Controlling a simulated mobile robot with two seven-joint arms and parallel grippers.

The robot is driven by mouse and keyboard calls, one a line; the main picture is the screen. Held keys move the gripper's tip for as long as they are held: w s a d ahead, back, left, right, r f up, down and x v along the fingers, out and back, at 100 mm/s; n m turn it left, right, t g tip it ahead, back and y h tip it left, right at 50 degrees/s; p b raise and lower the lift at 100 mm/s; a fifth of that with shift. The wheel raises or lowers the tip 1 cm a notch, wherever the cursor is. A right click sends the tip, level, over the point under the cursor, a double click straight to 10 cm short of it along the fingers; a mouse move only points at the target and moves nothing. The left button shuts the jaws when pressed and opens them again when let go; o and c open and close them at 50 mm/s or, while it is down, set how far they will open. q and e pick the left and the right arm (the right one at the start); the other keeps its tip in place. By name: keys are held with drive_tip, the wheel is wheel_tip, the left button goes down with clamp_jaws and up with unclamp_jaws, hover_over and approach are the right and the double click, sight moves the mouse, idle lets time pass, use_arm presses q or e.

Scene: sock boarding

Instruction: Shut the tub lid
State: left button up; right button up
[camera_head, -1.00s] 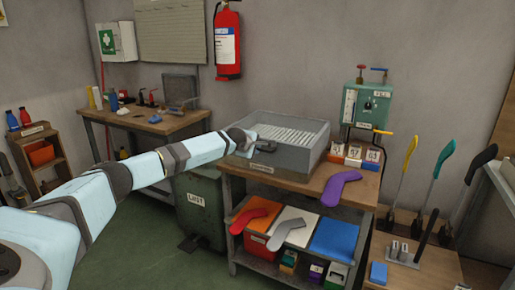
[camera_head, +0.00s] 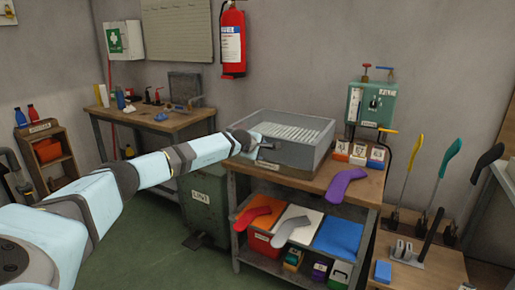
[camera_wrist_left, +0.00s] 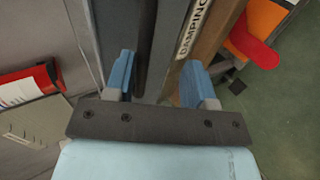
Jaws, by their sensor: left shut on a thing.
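The grey tub (camera_head: 302,160) sits on the workbench in the middle of the head view, with a pale ribbed surface showing inside its rim. Its front carries a label (camera_wrist_left: 194,28) reading "DAMPING" in the left wrist view. My left gripper (camera_head: 266,147) is at the tub's front left. In the left wrist view its blue fingertips (camera_wrist_left: 157,80) stand apart, with a grey panel and a dark strip between them. They are shut on this part, which looks like the tub lid (camera_wrist_left: 168,50). Its outline does not show clearly. My right gripper is not in view.
A green bin (camera_head: 205,203) stands left of the bench. A purple sock shape (camera_head: 343,186) and small number boxes (camera_head: 358,154) are right of the tub. A green box with valves (camera_head: 370,103) stands behind. Red and grey sock shapes lie on the lower shelf (camera_head: 240,245).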

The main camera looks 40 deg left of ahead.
use_arm(q)
drive_tip(key=shift+s+f, duration=0.25)
drive_tip(key=shift+f, duration=0.15)
drive_tip(key=p+v, duration=0.1)
drive_tip(key=v, duration=1.3)
drive_tip(key=shift+w+r, duration=0.35)
drive_tip(key=shift+r, duration=0.05)
